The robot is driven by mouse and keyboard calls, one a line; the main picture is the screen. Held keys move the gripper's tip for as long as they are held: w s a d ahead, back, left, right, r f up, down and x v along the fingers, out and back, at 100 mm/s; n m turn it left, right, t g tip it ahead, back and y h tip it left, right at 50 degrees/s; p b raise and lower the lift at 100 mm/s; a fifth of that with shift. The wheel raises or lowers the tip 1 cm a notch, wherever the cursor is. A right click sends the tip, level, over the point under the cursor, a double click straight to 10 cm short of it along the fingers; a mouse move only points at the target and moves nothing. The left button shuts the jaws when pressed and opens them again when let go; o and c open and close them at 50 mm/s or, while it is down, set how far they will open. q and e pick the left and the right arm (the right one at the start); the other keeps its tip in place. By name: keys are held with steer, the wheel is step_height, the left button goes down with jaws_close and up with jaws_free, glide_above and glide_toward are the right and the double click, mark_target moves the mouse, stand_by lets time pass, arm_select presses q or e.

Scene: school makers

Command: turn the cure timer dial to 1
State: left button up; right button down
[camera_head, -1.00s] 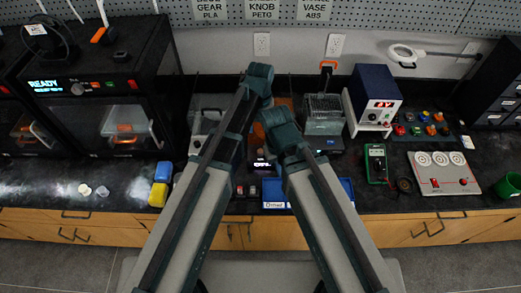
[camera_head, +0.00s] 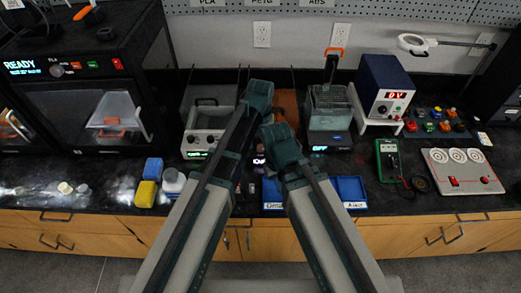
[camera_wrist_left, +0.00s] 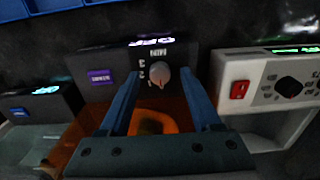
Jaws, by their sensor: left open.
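The cure timer dial (camera_wrist_left: 160,80) is a pale grey knob on a dark panel in the left wrist view. A lit display (camera_wrist_left: 151,42), apparently reading OFF, and a purple button (camera_wrist_left: 100,76) are on the same panel. My left gripper (camera_wrist_left: 160,72) is open, one blue finger on each side of the dial; contact cannot be told. An orange cover (camera_head: 287,103) shows behind my arms in the head view. My right gripper's fingers are not visible.
A control box with a red switch (camera_wrist_left: 239,90) stands right of the dial panel in the wrist view. Another dark box (camera_wrist_left: 40,108) is at left. Blue bins (camera_head: 349,190) line the bench front. A mesh-basket tank (camera_head: 329,108) and a multimeter (camera_head: 388,160) stand to the right.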

arm_select(q)
steer(key=shift+f, duration=0.35)
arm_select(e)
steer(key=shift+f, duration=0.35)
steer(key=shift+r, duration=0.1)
arm_select(q)
jaws_close()
steer(key=m, duration=0.3)
steer(key=shift+m, duration=2.4)
